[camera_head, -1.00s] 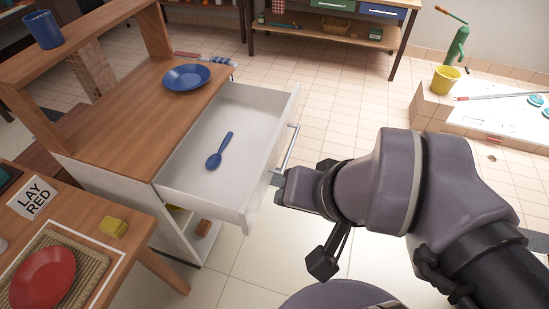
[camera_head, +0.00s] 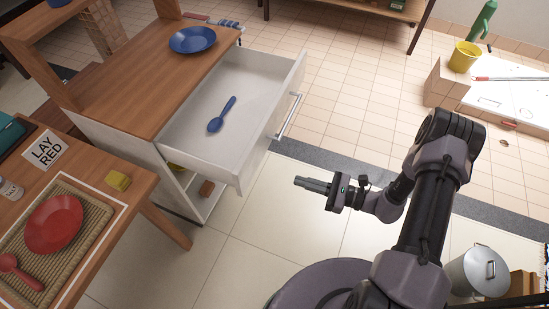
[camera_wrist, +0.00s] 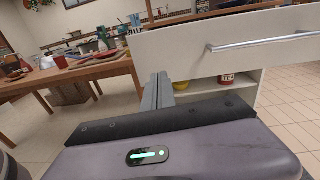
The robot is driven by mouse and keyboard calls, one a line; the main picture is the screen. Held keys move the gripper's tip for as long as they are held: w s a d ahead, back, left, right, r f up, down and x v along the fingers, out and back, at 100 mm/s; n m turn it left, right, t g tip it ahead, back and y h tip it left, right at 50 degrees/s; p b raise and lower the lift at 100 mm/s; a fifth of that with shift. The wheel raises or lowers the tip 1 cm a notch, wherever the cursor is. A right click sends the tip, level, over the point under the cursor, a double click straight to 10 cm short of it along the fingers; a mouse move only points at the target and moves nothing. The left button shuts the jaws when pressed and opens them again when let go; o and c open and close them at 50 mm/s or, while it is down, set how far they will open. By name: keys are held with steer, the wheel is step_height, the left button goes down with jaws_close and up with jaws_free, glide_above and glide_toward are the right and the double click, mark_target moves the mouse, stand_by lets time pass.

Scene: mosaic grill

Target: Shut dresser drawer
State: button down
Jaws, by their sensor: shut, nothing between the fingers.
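The white dresser drawer (camera_head: 205,112) stands pulled out of the wooden-topped dresser (camera_head: 130,85), with a blue spoon (camera_head: 222,115) lying inside. Its silver bar handle (camera_head: 288,116) is on the outer front face. My gripper (camera_head: 298,182) is shut and empty, below and to the right of the drawer front in the head view, apart from it. In the wrist view the shut fingers (camera_wrist: 158,90) point toward the left end of the drawer front (camera_wrist: 190,52); the handle (camera_wrist: 262,42) is to their right.
A blue plate (camera_head: 192,40) rests on the dresser top. A metal pot (camera_head: 478,268) stands at lower right. Floor in front of the drawer is clear.

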steer(key=f+m+t, duration=0.1)
steer(key=b, duration=0.4)
glide_toward(252, 167)
steer(key=x, duration=0.7)
steer(key=shift+r, duration=0.1)
